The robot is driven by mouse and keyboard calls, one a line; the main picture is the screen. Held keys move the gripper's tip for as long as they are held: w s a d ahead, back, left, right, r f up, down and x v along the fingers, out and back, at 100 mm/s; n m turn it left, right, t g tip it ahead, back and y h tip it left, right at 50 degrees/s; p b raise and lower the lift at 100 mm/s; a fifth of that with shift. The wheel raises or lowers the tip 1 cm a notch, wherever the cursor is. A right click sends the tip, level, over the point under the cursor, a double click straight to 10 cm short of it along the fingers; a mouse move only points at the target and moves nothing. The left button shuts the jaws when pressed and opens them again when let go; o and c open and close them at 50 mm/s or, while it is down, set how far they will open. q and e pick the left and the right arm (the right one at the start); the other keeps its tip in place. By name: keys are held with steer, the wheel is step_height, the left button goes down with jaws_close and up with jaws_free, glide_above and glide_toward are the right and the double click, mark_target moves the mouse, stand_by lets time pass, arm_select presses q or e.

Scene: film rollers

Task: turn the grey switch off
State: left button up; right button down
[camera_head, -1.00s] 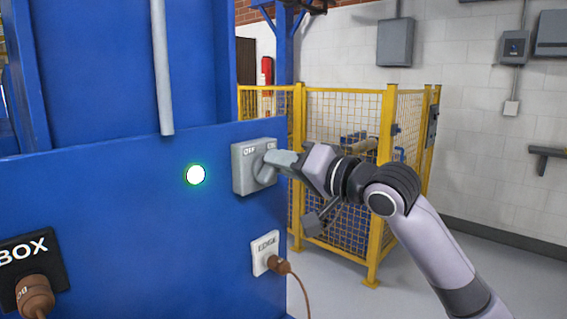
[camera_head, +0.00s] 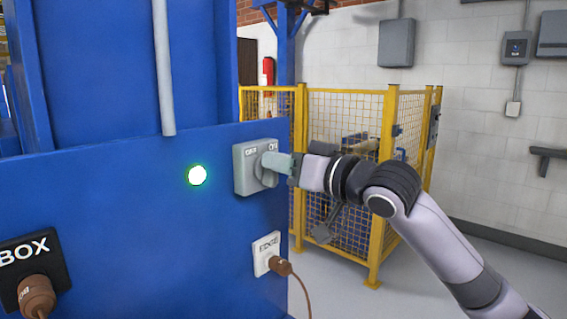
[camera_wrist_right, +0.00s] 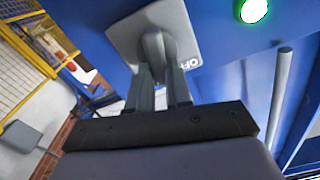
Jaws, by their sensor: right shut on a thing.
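The grey switch (camera_head: 245,178) is a box on the blue panel, with OFF lettered at its left and ON at its right. Its rotary handle is partly hidden by my right gripper (camera_head: 277,165), which reaches in from the right. In the right wrist view the two fingers of my right gripper (camera_wrist_right: 160,80) close around the handle of the switch (camera_wrist_right: 122,32), and the OFF lettering shows beside it. A round light (camera_head: 197,175) left of the switch glows white-green. My left gripper is not in view.
Below the switch is a socket marked EDGE (camera_head: 264,253) with a brown plug and cable. A BOX socket (camera_head: 40,258) with a brown plug is at lower left. A yellow mesh fence (camera_head: 345,98) stands behind my right arm.

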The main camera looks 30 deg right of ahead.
steer(key=n, duration=0.4)
steer(key=a+n, duration=0.1)
steer(key=n, duration=0.7)
steer(key=shift+s+a+f, duration=0.25)
steer(key=shift+s+a, duration=0.05)
stand_by(0.3)
steer(key=c, duration=1)
jaws_free()
steer(key=shift+c, duration=0.2)
steer(key=shift+s, duration=0.1)
steer(key=b+v, duration=0.2)
steer(key=v, duration=0.5)
steer(key=shift+b, duration=0.3)
